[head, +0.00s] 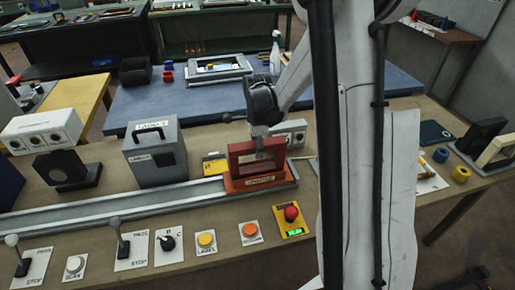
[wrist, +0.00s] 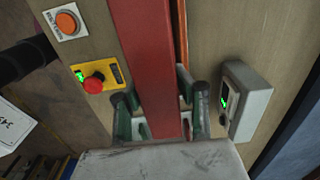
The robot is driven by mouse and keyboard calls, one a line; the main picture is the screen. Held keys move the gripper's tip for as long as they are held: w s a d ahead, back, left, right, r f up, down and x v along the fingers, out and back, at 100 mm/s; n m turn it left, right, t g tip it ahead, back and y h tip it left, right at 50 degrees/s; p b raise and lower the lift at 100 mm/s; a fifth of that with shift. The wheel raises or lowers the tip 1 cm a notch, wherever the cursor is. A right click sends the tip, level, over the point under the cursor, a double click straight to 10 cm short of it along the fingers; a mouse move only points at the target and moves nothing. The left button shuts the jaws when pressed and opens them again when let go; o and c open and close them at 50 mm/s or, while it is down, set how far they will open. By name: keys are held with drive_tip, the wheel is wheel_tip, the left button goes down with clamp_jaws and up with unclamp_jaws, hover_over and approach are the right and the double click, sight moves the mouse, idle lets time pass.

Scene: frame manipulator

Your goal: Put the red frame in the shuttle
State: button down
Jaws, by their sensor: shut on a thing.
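The red frame (head: 243,152) stands upright at the right end of the rail, directly above or in the orange shuttle (head: 258,184). Its lower edge meets the shuttle in the head view, but I cannot tell whether it is fully seated. My gripper (head: 264,154) is above the frame with its fingers down on it. In the wrist view the red frame (wrist: 150,50) runs between the green-padded fingers of my gripper (wrist: 160,112), which are shut on it. A thin orange strip of the shuttle (wrist: 183,98) shows beside the frame.
The metal rail (head: 110,210) runs left from the shuttle. A grey label box (head: 155,152) stands left of the frame. A red stop button (head: 291,214) and an orange button (head: 250,231) are in front. A small grey box (wrist: 245,100) stands close behind.

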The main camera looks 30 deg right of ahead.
drive_tip(key=c, duration=1.3)
unclamp_jaws()
drive_tip(key=shift+f, duration=0.1)
drive_tip(key=shift+c, duration=0.2)
wheel_tip(320, 180, up, 12)
drive_tip(key=shift+f+b, duration=0.25)
drive_tip(key=shift+b, duration=0.1)
drive_tip(key=shift+s+a+r, duration=0.15)
drive_tip(key=shift+a+r, duration=0.05)
drive_tip(key=shift+r, duration=0.3)
drive_tip(key=s+a+r+n+t, duration=0.3)
drive_tip(key=s+a+n, duration=0.5)
drive_tip(key=s+n, duration=0.2)
drive_tip(key=s+a+r+n+t, duration=0.3)
drive_tip(key=s+a+n+t, duration=0.1)
drive_tip(key=s+a+n, duration=0.4)
drive_tip(key=s+n, duration=0.2)
drive_tip(key=n, duration=0.1)
drive_tip(key=shift+s+r, duration=0.25)
drive_tip(key=shift+r, duration=0.15)
drive_tip(key=shift+a, duration=0.1)
